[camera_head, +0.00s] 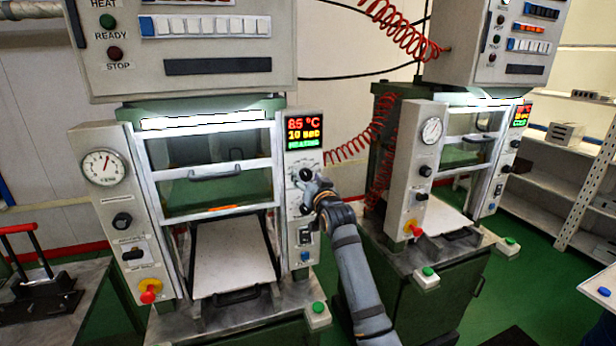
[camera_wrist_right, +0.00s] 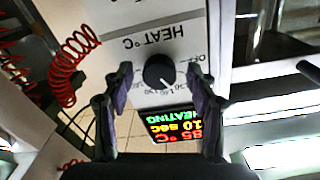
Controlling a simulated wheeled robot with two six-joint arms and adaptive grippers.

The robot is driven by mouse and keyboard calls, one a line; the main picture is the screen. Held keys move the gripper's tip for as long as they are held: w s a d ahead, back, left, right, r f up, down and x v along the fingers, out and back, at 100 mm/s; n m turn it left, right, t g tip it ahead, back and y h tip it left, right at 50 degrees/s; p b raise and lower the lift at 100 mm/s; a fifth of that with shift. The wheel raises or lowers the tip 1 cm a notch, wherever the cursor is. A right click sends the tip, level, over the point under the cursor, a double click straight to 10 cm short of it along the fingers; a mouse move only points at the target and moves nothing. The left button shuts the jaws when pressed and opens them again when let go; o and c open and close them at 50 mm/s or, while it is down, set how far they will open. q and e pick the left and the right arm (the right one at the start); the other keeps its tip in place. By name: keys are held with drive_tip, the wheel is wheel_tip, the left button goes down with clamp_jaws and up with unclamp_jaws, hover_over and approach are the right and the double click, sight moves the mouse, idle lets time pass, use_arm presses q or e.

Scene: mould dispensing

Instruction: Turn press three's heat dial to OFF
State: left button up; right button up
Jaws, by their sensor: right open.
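The heat dial (camera_wrist_right: 159,72) is a round black knob on a light panel marked HEAT °C, seen upside down in the right wrist view. An OFF label stands at the upper right of its scale there; where the knob points is too small to tell surely. My right gripper (camera_wrist_right: 158,82) is open, with one finger on each side of the dial; I cannot tell whether they touch it. In the head view my right gripper (camera_head: 309,184) is at the right-hand panel of the nearer press (camera_head: 207,210). My left gripper is out of view.
The nearer press's display (camera_head: 304,132) reads 85 °C, 10 sec, HEATING. Below the dial are a further knob, a switch and a blue button (camera_head: 305,256). A second press (camera_head: 432,155) stands to the right, with red coiled hoses (camera_head: 355,140) between.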

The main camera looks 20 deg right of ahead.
drive_tip(key=c, duration=1.2)
drive_tip(key=shift+o, duration=0.2)
drive_tip(key=shift+n, duration=0.3)
drive_tip(key=n+b, duration=0.1)
drive_tip(key=n, duration=0.4)
drive_tip(key=shift+d, duration=0.1)
drive_tip(key=n+b, duration=0.1)
drive_tip(key=n, duration=0.5)
drive_tip(key=shift+n, duration=0.3)
drive_tip(key=shift+r, duration=0.1)
drive_tip(key=o, duration=1.2)
drive_tip(key=shift+d, duration=0.1)
drive_tip(key=shift+c, duration=0.2)
